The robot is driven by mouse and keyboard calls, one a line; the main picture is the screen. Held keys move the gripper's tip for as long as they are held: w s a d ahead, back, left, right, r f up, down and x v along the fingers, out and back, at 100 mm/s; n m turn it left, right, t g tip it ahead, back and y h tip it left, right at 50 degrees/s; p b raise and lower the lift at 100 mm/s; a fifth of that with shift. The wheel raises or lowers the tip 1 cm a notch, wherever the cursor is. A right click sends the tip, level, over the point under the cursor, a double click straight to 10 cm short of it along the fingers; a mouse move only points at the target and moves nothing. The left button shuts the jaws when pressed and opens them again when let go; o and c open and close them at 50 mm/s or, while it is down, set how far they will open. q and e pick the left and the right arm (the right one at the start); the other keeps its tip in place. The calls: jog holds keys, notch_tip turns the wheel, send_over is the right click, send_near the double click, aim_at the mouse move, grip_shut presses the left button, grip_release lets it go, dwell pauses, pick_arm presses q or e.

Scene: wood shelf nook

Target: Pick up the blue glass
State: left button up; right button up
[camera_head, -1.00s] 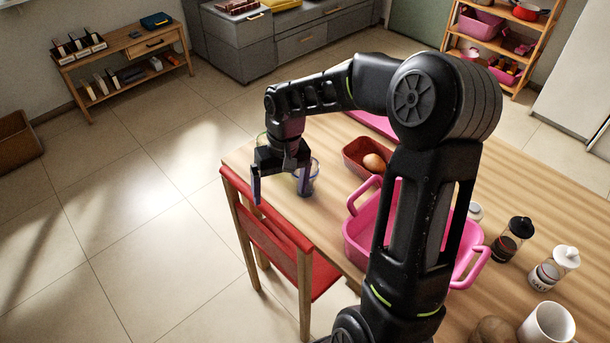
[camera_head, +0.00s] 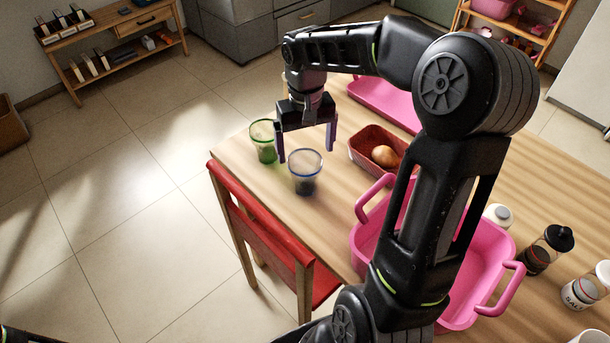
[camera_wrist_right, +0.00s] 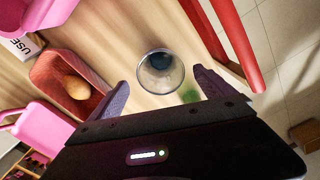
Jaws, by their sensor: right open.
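The blue glass (camera_head: 305,182), a clear tumbler with a blue rim and dark lower part, stands upright near the table's left edge. My right gripper (camera_head: 306,154) is open and empty, its fingers pointing down just behind and above this glass in the head view. In the right wrist view, a round-rimmed glass (camera_wrist_right: 160,72) lies ahead between the two spread fingers (camera_wrist_right: 163,90), apart from both. A green-rimmed glass (camera_head: 263,144) stands to the left of the blue one. My left gripper is out of view.
A red tray (camera_head: 357,159) holding a brown, egg-like item (camera_head: 385,157) lies right of the glasses. A pink handled basket (camera_head: 490,262) and shakers (camera_head: 548,248) are farther right. A red-backed chair (camera_head: 262,232) stands at the table's left edge.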

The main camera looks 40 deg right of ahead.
aim_at(305, 164)
jog(key=shift+f, duration=0.6)
jog(key=shift+w+f+p, duration=0.2)
jog(key=shift+f+p, duration=0.2)
jog(key=shift+f, duration=2.2)
jog(key=shift+c, duration=0.2)
jog(key=c, duration=1.6)
